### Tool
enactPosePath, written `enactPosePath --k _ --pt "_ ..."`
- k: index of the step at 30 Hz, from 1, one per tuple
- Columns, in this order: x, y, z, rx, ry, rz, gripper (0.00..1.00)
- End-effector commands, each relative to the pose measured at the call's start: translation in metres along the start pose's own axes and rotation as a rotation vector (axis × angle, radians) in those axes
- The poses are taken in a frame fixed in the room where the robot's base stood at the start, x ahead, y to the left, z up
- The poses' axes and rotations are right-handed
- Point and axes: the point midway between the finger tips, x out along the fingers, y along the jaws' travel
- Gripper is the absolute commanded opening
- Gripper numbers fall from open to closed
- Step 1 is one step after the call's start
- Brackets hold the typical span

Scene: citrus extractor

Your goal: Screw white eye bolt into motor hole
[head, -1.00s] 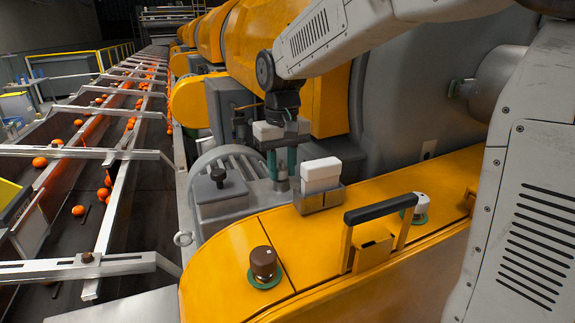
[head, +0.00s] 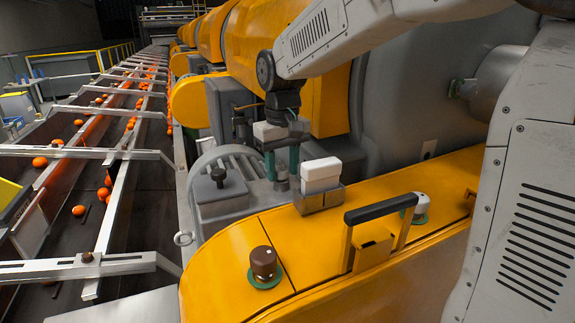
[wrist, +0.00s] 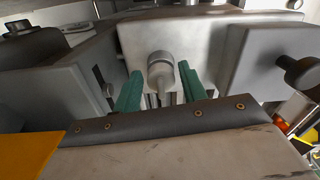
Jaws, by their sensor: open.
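The grey ribbed motor (head: 228,160) stands left of the yellow cover, with a dark knob (head: 218,177) on its box. My gripper (head: 282,168) points down at the motor's right side, its two green fingers apart. A grey upright cylindrical piece (head: 281,180) shows between or just behind the fingers in the head view. A pale cylinder (wrist: 160,75) also shows between the green fingers in the wrist view; I cannot tell whether they touch it. The motor hole is not discernible.
A white block (head: 320,170) in a metal bracket (head: 320,199) stands close right of my gripper. The yellow cover (head: 225,270) carries a brown knob (head: 264,262), a black handle (head: 380,207) and a white knob (head: 421,205). A conveyor with oranges runs at left.

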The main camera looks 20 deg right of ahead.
Motion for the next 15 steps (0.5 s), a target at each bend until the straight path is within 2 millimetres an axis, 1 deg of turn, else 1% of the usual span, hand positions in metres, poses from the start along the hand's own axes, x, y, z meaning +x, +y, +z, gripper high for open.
enactPosePath --k 2,8,15 --pt "0.0 0.0001 0.0 -0.012 0.0 0.0 0.42" --pt "0.0 0.0009 -0.0001 -0.145 0.0 0.0 0.42" --pt "0.0 0.0009 -0.0001 -0.158 0.0 0.0 0.42"
